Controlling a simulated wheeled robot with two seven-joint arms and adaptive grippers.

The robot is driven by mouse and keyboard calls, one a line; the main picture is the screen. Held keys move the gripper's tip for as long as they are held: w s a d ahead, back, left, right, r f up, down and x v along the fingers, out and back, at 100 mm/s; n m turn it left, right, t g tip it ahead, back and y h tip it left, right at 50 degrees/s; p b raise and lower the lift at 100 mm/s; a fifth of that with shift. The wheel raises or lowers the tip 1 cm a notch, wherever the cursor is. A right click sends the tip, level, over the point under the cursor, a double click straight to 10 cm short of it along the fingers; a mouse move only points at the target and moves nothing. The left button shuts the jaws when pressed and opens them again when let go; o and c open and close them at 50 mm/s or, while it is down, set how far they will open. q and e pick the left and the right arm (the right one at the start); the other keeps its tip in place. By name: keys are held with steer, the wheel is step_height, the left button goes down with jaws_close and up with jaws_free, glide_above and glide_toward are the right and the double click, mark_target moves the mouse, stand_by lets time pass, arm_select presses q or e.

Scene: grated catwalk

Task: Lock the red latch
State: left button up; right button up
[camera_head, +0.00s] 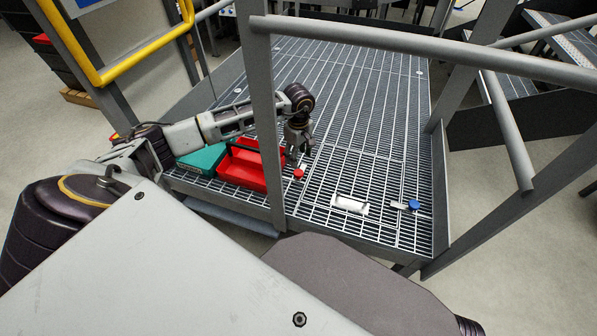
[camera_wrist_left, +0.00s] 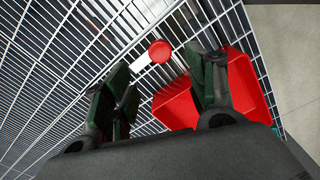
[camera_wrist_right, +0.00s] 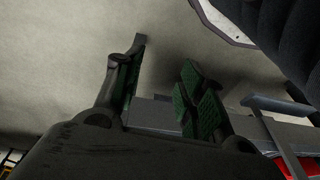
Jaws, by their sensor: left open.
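The red latch (camera_head: 299,174) is a small round red knob on the grated floor, just right of the red tray. In the left wrist view the red latch (camera_wrist_left: 160,51) has a short pale bar at its side and lies between and beyond the fingertips. My left gripper (camera_head: 299,152) points down close to the latch and hides part of the grating there. Its fingers stand apart with nothing between them in the left wrist view (camera_wrist_left: 163,72). My right gripper shows only in its own wrist view (camera_wrist_right: 163,62), fingers apart and empty.
An open red tray (camera_head: 240,172) and a teal box (camera_head: 201,160) stand left of the latch. A white recessed handle (camera_head: 349,204) and a blue latch (camera_head: 414,204) are on the grating at right. Grey railings (camera_head: 262,110) cross in front of the catwalk.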

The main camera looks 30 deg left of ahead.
mark_target(299, 172)
arm_select(q)
step_height(299, 172, down, 8)
steer(key=shift+r+b, duration=0.2)
steer(key=shift+b, duration=0.6)
steer(key=shift+f, duration=0.65)
arm_select(e)
steer(key=shift+a+r+t, duration=0.15)
steer(key=shift+r, duration=0.7)
steer(key=shift+a+r+t, duration=0.1)
steer(key=shift+r+t, duration=0.05)
steer(key=shift+r, duration=0.65)
arm_select(q)
jaws_close()
arm_select(e)
steer(key=shift+f, duration=0.1)
